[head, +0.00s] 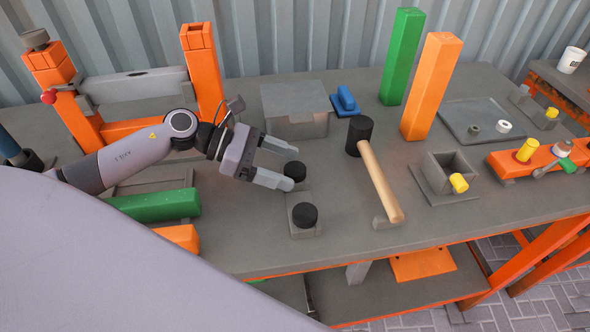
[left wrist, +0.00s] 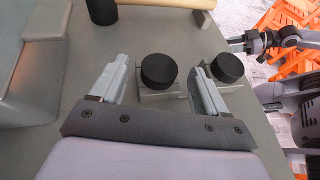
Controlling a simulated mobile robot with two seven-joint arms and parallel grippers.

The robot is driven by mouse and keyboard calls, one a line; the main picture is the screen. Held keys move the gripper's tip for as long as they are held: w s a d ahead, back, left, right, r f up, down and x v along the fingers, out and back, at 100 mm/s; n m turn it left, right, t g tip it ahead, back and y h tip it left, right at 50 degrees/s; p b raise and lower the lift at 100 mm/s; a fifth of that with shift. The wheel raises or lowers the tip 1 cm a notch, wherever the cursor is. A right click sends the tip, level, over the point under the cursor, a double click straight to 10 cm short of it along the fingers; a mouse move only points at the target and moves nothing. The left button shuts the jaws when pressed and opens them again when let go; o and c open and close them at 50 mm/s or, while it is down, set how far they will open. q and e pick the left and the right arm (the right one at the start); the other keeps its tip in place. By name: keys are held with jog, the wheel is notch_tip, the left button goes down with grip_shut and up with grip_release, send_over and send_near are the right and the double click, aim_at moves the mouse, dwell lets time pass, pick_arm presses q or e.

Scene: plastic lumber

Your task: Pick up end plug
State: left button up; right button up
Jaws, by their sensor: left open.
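Two black round end plugs sit on small grey stands near the middle of the table. The farther plug (head: 295,170) is between the spread fingers of my left gripper (head: 292,167). The nearer plug (head: 304,215) is just outside the nearer finger. In the left wrist view the farther plug (left wrist: 159,70) shows between the two fingertips (left wrist: 158,70), with gaps on both sides. The other plug (left wrist: 227,67) is right of the right finger. My left gripper is open and empty. My right gripper (left wrist: 240,42) shows small at the upper right of that view; its jaws are unclear.
A mallet (head: 380,183) with a black head lies right of the plugs. A grey box (head: 295,97) stands behind the gripper. Green (head: 402,57) and orange (head: 431,87) posts stand farther back. A green beam (head: 155,205) lies left. Bare tabletop is in front of the plugs.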

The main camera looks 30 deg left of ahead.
pick_arm(q)
jog(key=c, duration=1.1)
jog(key=shift+r, duration=0.1)
notch_tip(320, 180, up, 20)
jog(key=shift+f, duration=0.1)
